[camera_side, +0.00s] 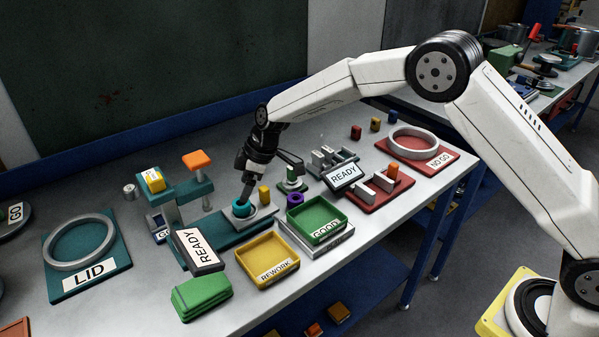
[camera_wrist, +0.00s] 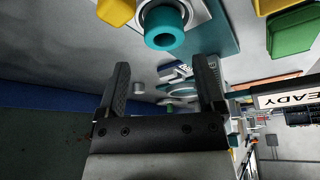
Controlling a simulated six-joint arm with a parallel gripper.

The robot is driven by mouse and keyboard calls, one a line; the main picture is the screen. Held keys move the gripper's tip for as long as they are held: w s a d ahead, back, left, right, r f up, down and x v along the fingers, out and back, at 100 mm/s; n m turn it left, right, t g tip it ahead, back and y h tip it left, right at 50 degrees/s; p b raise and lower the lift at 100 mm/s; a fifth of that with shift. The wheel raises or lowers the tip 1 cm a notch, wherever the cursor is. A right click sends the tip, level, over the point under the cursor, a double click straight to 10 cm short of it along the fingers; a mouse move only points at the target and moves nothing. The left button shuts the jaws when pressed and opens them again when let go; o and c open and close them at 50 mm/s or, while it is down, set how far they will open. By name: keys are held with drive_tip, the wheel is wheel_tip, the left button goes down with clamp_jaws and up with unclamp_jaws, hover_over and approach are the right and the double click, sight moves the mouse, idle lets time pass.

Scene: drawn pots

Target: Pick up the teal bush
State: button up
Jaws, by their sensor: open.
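The teal bush (camera_side: 241,209) is a short ring sitting in a grey holder (camera_side: 262,222) on the teal fixture base. It also shows in the wrist view, where the bush (camera_wrist: 163,40) has its round hole facing the camera. My gripper (camera_side: 245,197) points down close above the bush in the side view and partly hides it. In the wrist view my gripper (camera_wrist: 163,68) has its two black fingers spread apart with nothing held.
A yellow block (camera_side: 264,195) and a purple ring (camera_side: 295,199) stand right of the bush. The green GOOD tray (camera_side: 315,230) and yellow REWORK tray (camera_side: 266,277) are in front. A tilted READY sign (camera_side: 198,250) and a teal stand with an orange-topped post (camera_side: 197,160) are at left.

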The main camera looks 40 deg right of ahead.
sight(240, 209)
drive_tip(key=shift+x, duration=2.4)
drive_tip(key=shift+s, duration=0.15)
drive_tip(key=c, duration=1.1)
drive_tip(key=shift+c, duration=0.2)
drive_tip(key=shift+r, duration=0.1)
